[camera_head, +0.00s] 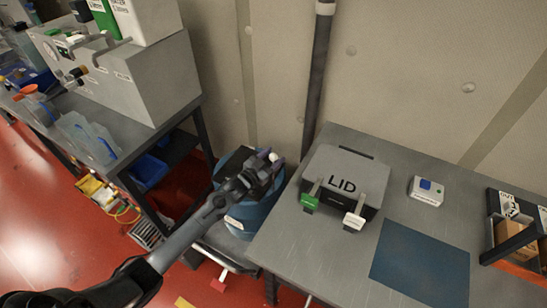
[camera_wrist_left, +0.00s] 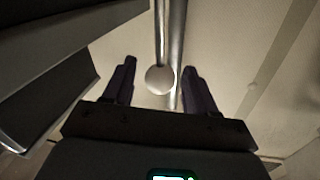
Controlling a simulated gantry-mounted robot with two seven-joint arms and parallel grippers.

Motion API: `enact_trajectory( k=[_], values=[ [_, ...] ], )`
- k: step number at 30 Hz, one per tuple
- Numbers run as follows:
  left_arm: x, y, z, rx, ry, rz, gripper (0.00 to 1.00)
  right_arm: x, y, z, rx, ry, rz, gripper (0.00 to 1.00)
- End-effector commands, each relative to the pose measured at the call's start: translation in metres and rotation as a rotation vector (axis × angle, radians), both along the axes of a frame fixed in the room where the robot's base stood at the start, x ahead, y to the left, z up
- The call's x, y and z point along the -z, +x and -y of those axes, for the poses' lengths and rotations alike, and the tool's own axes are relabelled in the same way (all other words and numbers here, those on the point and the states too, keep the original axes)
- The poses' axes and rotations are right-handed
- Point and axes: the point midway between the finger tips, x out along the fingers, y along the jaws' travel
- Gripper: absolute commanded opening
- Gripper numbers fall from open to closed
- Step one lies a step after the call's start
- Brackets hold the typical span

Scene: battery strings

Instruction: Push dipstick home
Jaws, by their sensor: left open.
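A pale round knob (camera_head: 273,157), which looks like the dipstick's end, shows at my left gripper (camera_head: 265,166) in the head view. In the left wrist view the knob (camera_wrist_left: 159,79) sits between the two dark fingers of the left gripper (camera_wrist_left: 158,68), with a gap on each side. A shiny metal rod or tube runs from near the knob to the top of that view. The left gripper is open, above a blue drum (camera_head: 240,220) between the two benches. The gripper and arm hide part of the drum, and how far the dipstick is in cannot be told. My right gripper is not in view.
A grey bench (camera_head: 335,262) at right holds a box marked LID (camera_head: 343,183), a small white box with a blue button (camera_head: 427,190) and a blue mat (camera_head: 420,265). A dark pipe (camera_head: 317,80) stands by the wall. The left bench carries a large grey case (camera_head: 140,80).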

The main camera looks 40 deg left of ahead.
Motion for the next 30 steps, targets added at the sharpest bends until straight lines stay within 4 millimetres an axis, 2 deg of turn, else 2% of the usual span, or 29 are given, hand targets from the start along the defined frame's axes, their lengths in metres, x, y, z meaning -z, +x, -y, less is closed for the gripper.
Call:
enact_trajectory(
  k=[12, 23, 30],
  values=[
    [0.0001, 0.0058, 0.0005, 0.001, 0.000, 0.000, 0.57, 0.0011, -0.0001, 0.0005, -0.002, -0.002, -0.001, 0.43],
    [0.0001, 0.0056, 0.0004, 0.001, 0.000, 0.000, 0.02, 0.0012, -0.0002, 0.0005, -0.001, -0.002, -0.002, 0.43],
    [0.0011, 0.0055, 0.0004, 0.001, 0.000, 0.000, 0.00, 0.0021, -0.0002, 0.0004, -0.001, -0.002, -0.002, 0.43]
  ],
)
